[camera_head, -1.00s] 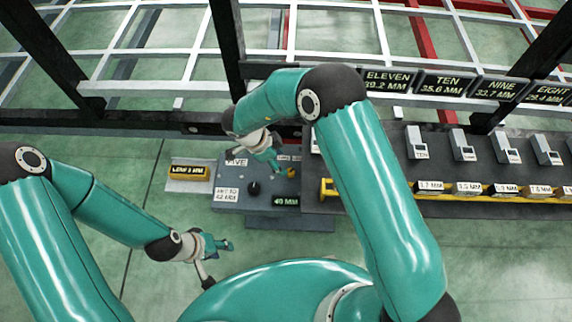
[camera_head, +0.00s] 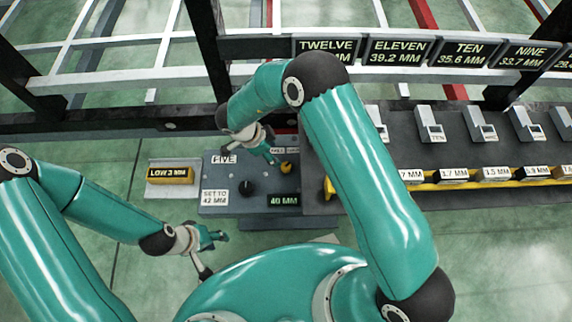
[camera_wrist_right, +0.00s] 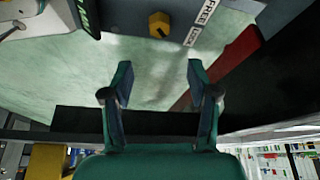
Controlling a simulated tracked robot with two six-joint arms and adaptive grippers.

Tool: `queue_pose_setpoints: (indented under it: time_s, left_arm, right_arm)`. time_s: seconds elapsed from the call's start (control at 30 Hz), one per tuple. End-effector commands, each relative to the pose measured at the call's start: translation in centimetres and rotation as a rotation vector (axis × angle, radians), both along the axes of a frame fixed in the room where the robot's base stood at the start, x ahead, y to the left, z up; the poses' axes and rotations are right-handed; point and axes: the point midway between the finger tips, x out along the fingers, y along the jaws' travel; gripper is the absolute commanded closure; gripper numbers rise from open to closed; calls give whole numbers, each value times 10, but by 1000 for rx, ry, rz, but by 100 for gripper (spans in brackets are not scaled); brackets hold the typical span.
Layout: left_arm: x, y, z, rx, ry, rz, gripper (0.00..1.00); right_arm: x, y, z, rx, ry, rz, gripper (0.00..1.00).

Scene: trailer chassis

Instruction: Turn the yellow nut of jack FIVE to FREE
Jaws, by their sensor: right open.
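The jack FIVE panel (camera_head: 222,187) is a grey-blue box with a black knob (camera_head: 247,187), a "SET TO 42 MM" label and a "40 MM" display (camera_head: 284,200). Its yellow nut (camera_head: 287,168) is at the right side of the panel. In the right wrist view the nut (camera_wrist_right: 159,24) lies beyond my fingertips, beside the FREE (camera_wrist_right: 207,12) and LOCK (camera_wrist_right: 193,36) labels. My right gripper (camera_wrist_right: 159,78) is open and empty, apart from the nut. It also shows in the head view (camera_head: 271,158), just left of the nut. My left gripper (camera_head: 216,238) hangs below the panel; its fingers are too small to judge.
A yellow "LOW 3 MM" block (camera_head: 170,176) sits on a plate left of the panel. A dark bench (camera_head: 445,150) with grey gauges and a yellow rail (camera_head: 328,188) stands at the right. A dark chassis beam (camera_head: 110,124) runs behind. Open green floor lies left.

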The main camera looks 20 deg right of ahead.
Motion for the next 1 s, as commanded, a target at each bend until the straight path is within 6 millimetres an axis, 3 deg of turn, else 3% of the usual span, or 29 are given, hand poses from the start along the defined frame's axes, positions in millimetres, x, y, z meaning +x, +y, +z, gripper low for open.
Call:
queue_pose_setpoints:
  time_s: [0.03, 0.2, 0.5, 0.7, 1.0]
  left_arm:
    - [0, 0, -8, 0, 0, 0, 60]
    - [0, 0, -22, 0, 0, 0, 60]
    - [0, 0, -39, 0, 0, 0, 60]
    - [0, 0, -43, 0, 0, 0, 60]
    - [0, 0, -43, 0, 0, 0, 60]
  right_arm:
    - [-1, -5, -16, 0, 4, -2, 41]
    - [-1, -19, -51, 0, 3, 0, 41]
    - [-1, -38, -98, 0, 1, 1, 41]
    - [-1, -44, -109, 1, 0, 0, 41]
    - [-1, -44, -110, 1, -1, 1, 41]
